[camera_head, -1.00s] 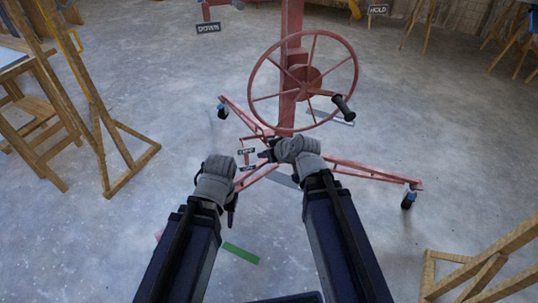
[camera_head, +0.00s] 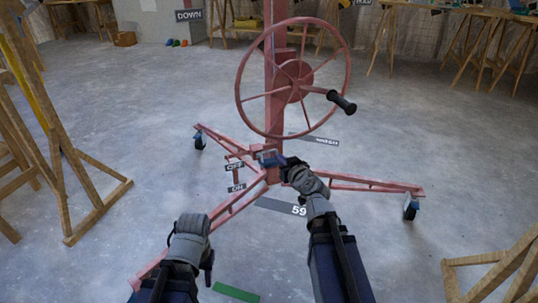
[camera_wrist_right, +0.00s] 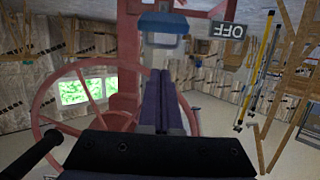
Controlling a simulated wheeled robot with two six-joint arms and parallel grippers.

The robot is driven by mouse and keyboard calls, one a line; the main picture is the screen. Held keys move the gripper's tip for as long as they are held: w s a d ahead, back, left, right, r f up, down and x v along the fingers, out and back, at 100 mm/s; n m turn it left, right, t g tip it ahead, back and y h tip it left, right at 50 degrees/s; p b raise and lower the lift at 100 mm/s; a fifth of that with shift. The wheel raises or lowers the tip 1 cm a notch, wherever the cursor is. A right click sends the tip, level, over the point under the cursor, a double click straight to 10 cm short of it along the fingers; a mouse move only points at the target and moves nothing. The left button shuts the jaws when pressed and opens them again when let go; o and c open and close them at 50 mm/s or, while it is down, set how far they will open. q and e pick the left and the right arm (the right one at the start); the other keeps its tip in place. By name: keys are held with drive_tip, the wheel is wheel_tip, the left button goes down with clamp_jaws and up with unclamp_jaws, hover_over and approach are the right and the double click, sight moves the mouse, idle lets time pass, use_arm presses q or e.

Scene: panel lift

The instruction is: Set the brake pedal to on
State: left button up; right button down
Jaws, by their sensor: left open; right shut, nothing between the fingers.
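The blue brake pedal (camera_head: 268,158) sits low on the red lift's post, beside the OFF label (camera_head: 235,167) and above the ON label (camera_head: 237,188). My right gripper (camera_head: 284,163) is shut and empty, close to the pedal's right side. In the right wrist view its fingers (camera_wrist_right: 160,95) point towards the pedal; contact cannot be told. My left gripper (camera_head: 207,266) is open at lower left, away from the pedal.
A red handwheel (camera_head: 293,80) with a black handle (camera_head: 342,102) stands above the pedal. The lift's red legs spread over the floor on caster wheels (camera_head: 410,209). Wooden trestles (camera_head: 85,165) stand at left and lower right. A green strip (camera_head: 235,292) lies on the floor.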

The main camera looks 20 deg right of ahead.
sight(270, 160)
use_arm(q)
wheel_tip(270, 160, down, 2)
drive_tip(key=shift+f+b, duration=0.2)
drive_tip(key=shift+b, duration=1.05)
use_arm(e)
drive_tip(key=x, duration=1)
use_arm(q)
drive_tip(key=shift+w+f, duration=0.1)
use_arm(e)
drive_tip(key=shift+s+f, duration=0.1)
drive_tip(key=shift+s, duration=0.1)
